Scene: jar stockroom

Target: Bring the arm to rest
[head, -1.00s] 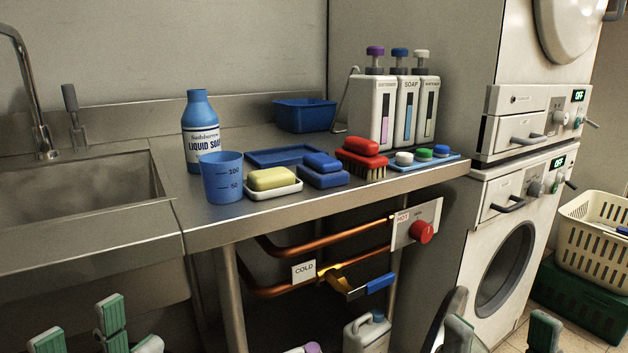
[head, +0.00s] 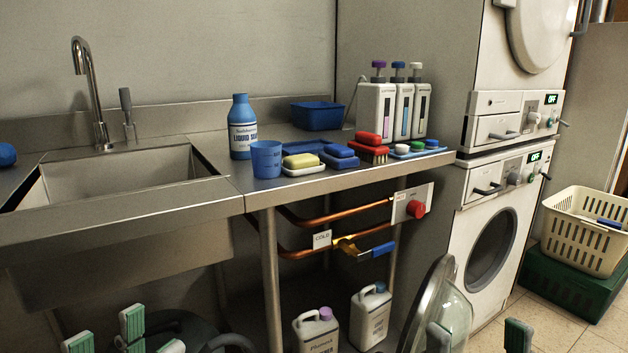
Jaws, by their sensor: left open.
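My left gripper (head: 125,338) shows at the bottom left edge, its green-padded fingers apart with nothing between them. It is low, in front of the sink and below the counter's height. My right gripper (head: 477,339) shows at the bottom right edge, with two green-padded fingertips wide apart and no held thing in sight. It is in front of the open round washer door (head: 446,300). The lower parts of both grippers are cut off by the picture's edge.
A steel counter (head: 262,198) with a sink (head: 125,182) carries a blue bottle (head: 242,140), a blue cup (head: 267,160), soaps and pump dispensers (head: 403,110). Jugs (head: 316,333) stand below. Stacked machines and a cream basket (head: 585,228) are at the right.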

